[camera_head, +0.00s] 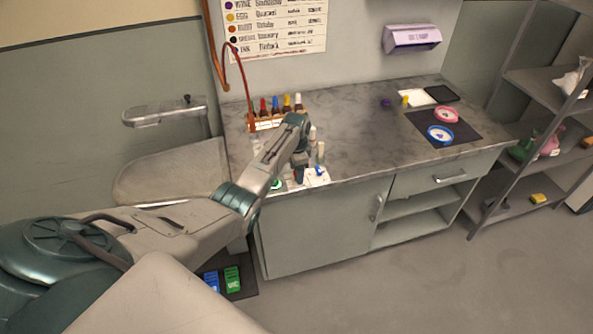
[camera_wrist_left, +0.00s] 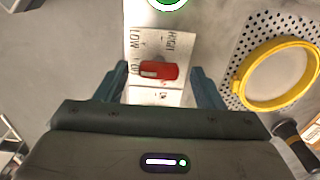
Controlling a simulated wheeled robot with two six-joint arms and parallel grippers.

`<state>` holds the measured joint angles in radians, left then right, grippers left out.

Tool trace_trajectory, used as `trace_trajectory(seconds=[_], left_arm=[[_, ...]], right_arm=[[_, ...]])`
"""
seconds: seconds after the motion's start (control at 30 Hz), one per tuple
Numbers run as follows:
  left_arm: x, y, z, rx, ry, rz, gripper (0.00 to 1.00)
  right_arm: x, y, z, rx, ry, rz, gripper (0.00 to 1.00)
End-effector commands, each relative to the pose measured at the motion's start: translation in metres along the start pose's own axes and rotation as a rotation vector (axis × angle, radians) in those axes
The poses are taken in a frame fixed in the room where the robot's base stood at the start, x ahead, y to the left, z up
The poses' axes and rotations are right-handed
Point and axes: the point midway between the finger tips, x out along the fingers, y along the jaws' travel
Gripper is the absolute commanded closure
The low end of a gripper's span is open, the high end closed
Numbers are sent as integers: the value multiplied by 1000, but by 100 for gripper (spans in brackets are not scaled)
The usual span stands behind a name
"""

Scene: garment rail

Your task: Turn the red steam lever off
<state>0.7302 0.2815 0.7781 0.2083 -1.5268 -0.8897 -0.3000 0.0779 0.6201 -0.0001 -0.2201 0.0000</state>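The red steam lever (camera_wrist_left: 158,70) shows in the left wrist view, lying crosswise on a white panel (camera_wrist_left: 172,97). The panel reads LOW at left and HIGH at right; a label beside the lever's left end is partly covered. My left gripper (camera_wrist_left: 160,76) is open, with one finger on each side of the lever and a gap at both ends. In the head view my left gripper (camera_head: 299,165) points down over the counter's front left, and the arm hides most of the panel. My right gripper is not in view.
A green round button (camera_wrist_left: 168,2) lies beyond the lever. A yellow ring (camera_wrist_left: 278,74) on a dotted pad stands to the right. On the counter (camera_head: 365,135), a rack of bottles (camera_head: 268,123) stands behind my gripper. Blue (camera_head: 440,134) and pink (camera_head: 446,115) rings lie farther right.

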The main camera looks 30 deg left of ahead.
Motion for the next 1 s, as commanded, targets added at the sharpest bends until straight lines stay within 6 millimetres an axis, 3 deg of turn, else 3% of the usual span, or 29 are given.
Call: trace_trajectory(seconds=[0.37, 0.8, 1.0], left_arm=[[-8, 0, 0, 1, 0, -1, 38], [-87, -1, 0, 1, 1, -2, 38], [-106, 0, 0, 0, 0, 0, 38]], right_arm=[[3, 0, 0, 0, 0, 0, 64], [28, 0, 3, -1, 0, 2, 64], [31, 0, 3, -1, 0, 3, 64]])
